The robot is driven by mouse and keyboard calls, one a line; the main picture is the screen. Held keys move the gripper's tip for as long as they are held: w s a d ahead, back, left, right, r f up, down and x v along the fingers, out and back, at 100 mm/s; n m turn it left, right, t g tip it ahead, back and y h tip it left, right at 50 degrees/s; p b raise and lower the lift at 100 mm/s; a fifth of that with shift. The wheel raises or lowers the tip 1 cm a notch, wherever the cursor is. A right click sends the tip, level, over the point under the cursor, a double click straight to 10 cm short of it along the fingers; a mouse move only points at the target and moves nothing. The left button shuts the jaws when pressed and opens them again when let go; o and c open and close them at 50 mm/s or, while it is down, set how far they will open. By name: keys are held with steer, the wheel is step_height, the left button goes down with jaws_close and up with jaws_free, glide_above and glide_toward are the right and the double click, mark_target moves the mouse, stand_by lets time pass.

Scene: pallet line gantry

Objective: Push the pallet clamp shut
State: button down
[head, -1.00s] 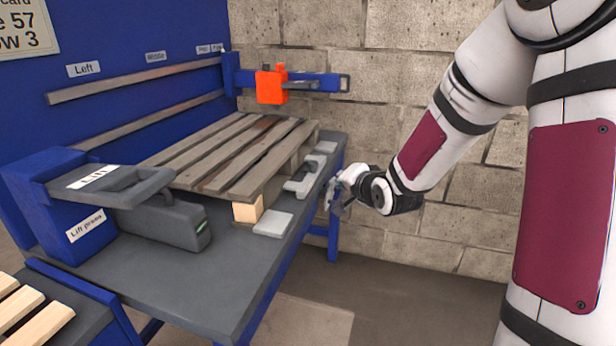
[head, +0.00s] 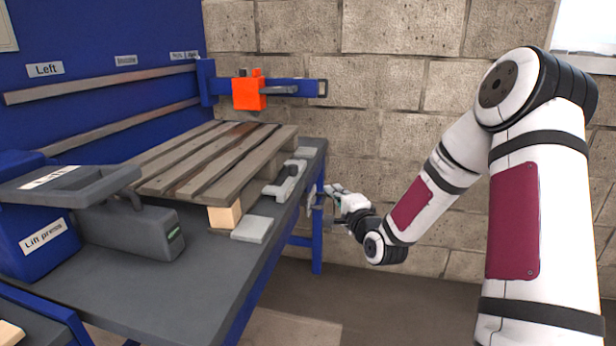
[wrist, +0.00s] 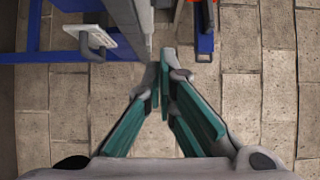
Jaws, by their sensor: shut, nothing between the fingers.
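The pallet clamp appears to be the light grey fitting with a raised handle (head: 284,184) on the table's right edge, beside the wooden pallet (head: 190,172). A pale plate with a dark handle, probably the same clamp, shows at the upper left of the wrist view (wrist: 92,40). My gripper (head: 318,194) is just off the right edge of the table, to the right of the clamp and apart from it. In the wrist view its teal-padded fingers (wrist: 160,68) are together and hold nothing. I cannot tell exactly how far the clamp is open.
The grey table (head: 150,280) has flat light plates (head: 252,229) along its right edge. An orange block (head: 249,93) sits on a blue beam behind the pallet. The lift press (head: 42,240) stands at left. A block wall (head: 420,90) is behind; floor right of the table is clear.

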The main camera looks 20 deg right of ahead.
mark_target(293, 173)
steer(key=w+a+b, duration=0.2)
steer(key=w+b, duration=0.1)
steer(key=w, duration=1)
steer(key=shift+a, duration=0.2)
steer(key=w+a, duration=0.1)
steer(key=a, duration=0.1)
steer(key=w+a+b, duration=0.1)
steer(key=shift+w+a, duration=0.3)
steer(key=shift+a, duration=0.05)
